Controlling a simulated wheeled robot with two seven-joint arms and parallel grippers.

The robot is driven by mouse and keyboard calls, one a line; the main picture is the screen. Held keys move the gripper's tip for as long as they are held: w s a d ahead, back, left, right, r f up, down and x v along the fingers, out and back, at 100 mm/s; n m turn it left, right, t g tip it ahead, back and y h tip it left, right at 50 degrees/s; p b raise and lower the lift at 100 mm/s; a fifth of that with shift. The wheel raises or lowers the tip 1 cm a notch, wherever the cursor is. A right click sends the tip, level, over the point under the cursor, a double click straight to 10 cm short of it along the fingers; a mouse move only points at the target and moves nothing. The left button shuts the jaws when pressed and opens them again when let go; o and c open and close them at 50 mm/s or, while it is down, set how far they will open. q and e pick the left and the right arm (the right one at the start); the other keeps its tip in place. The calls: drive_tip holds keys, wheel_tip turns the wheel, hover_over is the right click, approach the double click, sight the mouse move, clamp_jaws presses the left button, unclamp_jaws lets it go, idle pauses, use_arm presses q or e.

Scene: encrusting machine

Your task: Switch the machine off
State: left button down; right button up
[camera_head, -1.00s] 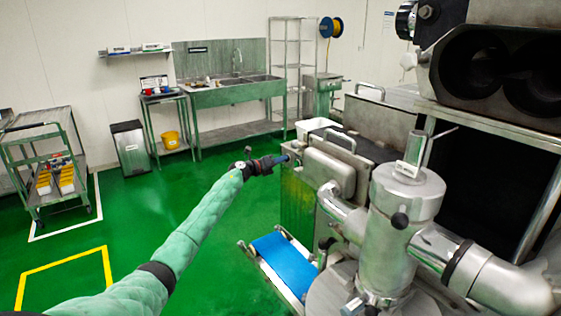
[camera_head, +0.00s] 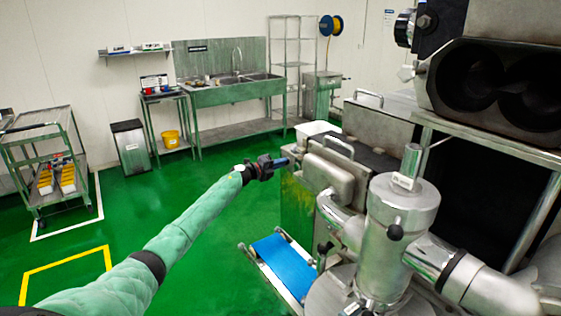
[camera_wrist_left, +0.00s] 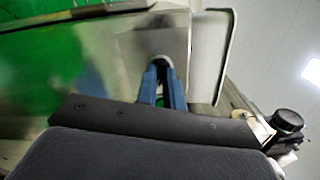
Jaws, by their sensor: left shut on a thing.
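The steel encrusting machine (camera_head: 392,140) fills the right of the head view. My left gripper (camera_head: 287,162) reaches its left end panel, near the top corner. In the left wrist view my blue fingers (camera_wrist_left: 163,78) are shut on a small pale, rounded switch knob (camera_wrist_left: 162,60) at the steel panel. In the head view the gripper hides the knob, and its setting cannot be read. My right gripper is not in view.
A blue conveyor belt (camera_head: 284,262) sticks out low below my left gripper. The hopper column (camera_head: 400,215) stands to the right. A sink bench (camera_head: 235,95) and trolley (camera_head: 42,150) stand farther back. The green floor between is clear.

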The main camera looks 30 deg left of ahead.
use_arm(q)
drive_tip(key=shift+f+n+p, duration=0.15)
drive_tip(key=shift+n+p, duration=2.85)
drive_tip(key=shift+n, duration=3)
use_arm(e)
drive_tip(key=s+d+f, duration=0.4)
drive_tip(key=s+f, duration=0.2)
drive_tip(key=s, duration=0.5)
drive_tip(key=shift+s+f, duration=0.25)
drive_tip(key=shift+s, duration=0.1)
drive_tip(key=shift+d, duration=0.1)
use_arm(q)
drive_tip(key=c, duration=1.5)
unclamp_jaws()
drive_tip(key=shift+a, duration=0.1)
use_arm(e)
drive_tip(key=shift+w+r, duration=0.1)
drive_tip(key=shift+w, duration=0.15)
use_arm(q)
drive_tip(key=shift+s, duration=0.15)
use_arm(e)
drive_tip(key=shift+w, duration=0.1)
